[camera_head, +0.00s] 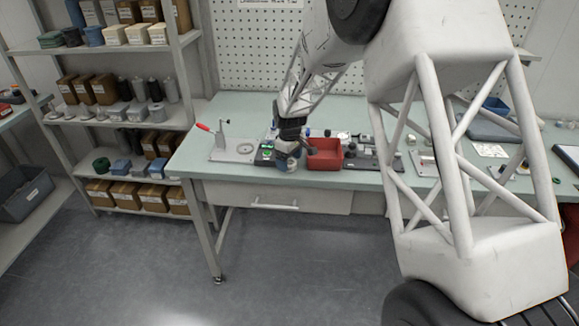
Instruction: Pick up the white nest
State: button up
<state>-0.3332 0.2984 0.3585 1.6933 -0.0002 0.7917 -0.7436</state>
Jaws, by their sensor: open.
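My arm reaches down over the green-topped workbench (250,116). My gripper (288,164) is open, low over the bench's front edge, just left of a red bin (326,158). It is small and partly dark here, and I cannot make out anything between its fingers. I cannot pick out the white nest for certain; several small pale parts lie near the bin and farther right, and my gripper and arm hide some of the bench.
Shelves with boxes (118,115) stand at the left. A pegboard (250,50) rises behind the bench.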

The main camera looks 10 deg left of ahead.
jog(key=shift+f, duration=0.85)
jog(key=c, duration=1)
jog(key=shift+c, duration=0.2)
jog(key=shift+r, duration=0.2)
jog(key=shift+r, duration=0.5)
jog(key=shift+s+d+r, duration=0.1)
jog(key=shift+s+r, duration=0.05)
jog(key=shift+r, duration=0.45)
jog(key=shift+s+r, duration=0.15)
jog(key=shift+r, duration=0.4)
jog(key=s+d, duration=0.2)
jog(key=s, duration=0.5)
jog(key=s+d+r, duration=0.1)
jog(key=s+d, duration=0.2)
jog(key=s, duration=0.4)
jog(key=shift+s+r, duration=0.15)
jog(key=shift+s, duration=0.1)
